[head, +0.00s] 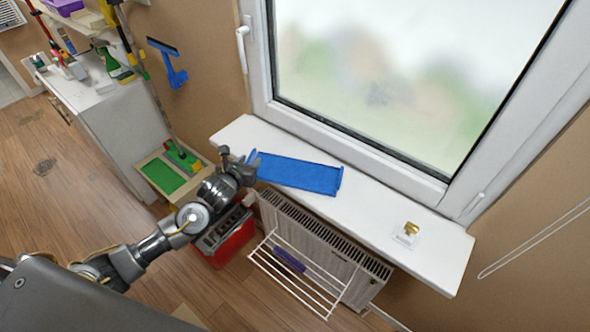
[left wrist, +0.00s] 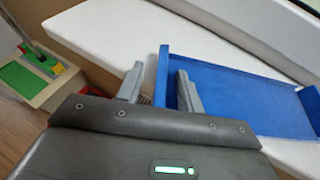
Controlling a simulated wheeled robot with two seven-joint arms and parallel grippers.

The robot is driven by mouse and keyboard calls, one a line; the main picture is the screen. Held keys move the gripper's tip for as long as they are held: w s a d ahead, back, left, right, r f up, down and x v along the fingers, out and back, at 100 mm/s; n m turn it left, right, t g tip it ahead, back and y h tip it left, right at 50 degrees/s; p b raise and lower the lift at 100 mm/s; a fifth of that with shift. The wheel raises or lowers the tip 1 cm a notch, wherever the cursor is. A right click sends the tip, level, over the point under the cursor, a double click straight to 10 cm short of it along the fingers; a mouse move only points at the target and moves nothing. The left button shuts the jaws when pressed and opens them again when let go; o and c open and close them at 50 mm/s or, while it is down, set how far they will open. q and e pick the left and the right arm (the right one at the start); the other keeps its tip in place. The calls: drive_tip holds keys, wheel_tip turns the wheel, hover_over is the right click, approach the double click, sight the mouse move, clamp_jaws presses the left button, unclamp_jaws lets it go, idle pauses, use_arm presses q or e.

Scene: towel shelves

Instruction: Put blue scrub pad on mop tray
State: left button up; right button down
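A long blue tray (head: 300,174) with raised end walls lies on the white windowsill; it also shows in the left wrist view (left wrist: 235,95). I cannot tell for sure that it is the mop tray. No blue scrub pad can be made out clearly. My left gripper (head: 238,165) is at the tray's left end. In the left wrist view its two fingers (left wrist: 158,88) stand apart, with the tray's end wall showing between them and a gap on either side; contact cannot be told. My right gripper is in neither view.
A white dish with a golden item (head: 407,232) stands on the sill's right part. Below are a radiator, a wire rack with a purple item (head: 290,259), a red box (head: 230,240) and a green-floored box (head: 163,176). A blue squeegee (head: 170,65) hangs on the wall.

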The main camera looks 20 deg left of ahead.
use_arm(q)
clamp_jaws()
drive_tip(key=shift+r, duration=0.1)
